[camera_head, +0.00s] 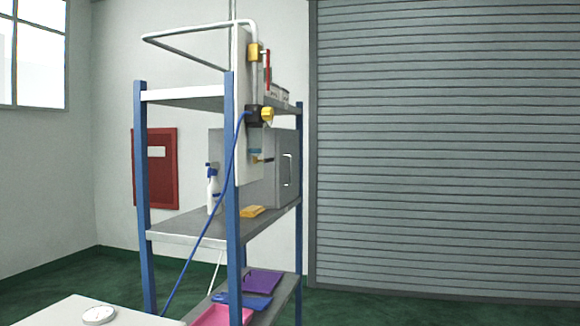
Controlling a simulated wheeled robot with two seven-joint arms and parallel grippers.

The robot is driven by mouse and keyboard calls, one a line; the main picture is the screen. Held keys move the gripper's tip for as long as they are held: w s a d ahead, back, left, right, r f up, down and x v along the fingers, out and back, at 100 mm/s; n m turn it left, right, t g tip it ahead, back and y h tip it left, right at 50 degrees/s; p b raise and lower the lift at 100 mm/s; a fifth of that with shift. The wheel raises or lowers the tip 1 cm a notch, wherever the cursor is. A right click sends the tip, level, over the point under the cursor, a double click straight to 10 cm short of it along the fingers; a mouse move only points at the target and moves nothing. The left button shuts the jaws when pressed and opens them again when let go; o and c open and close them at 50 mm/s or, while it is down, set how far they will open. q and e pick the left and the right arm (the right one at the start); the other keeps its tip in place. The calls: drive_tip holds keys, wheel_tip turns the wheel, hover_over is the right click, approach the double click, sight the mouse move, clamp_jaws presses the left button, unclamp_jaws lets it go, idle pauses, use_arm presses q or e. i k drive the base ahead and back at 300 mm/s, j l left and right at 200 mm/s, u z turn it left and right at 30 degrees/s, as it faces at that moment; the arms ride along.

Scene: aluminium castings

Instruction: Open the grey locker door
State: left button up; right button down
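A grey locker (222,150) stands on the middle shelf of a blue-posted rack. Its door (285,190) seems to be the narrow face turned to the right, with a pale upright handle (288,170). The door looks shut, but it is seen at a steep angle. A pale upright panel and a blue post hide part of the locker. Neither of my grippers shows in this view.
The rack (230,222) also holds a spray bottle (212,190), a yellow sponge-like item (252,211) and trays (262,281) below. A blue hose (212,237) hangs in front. A white table (65,312) is at lower left. Green floor lies right.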

sight(288, 140)
drive_tip(key=i+l, duration=0.25)
drive_tip(key=i, duration=0.15)
drive_tip(key=i+l, duration=0.25)
drive_tip(key=i, duration=0.2)
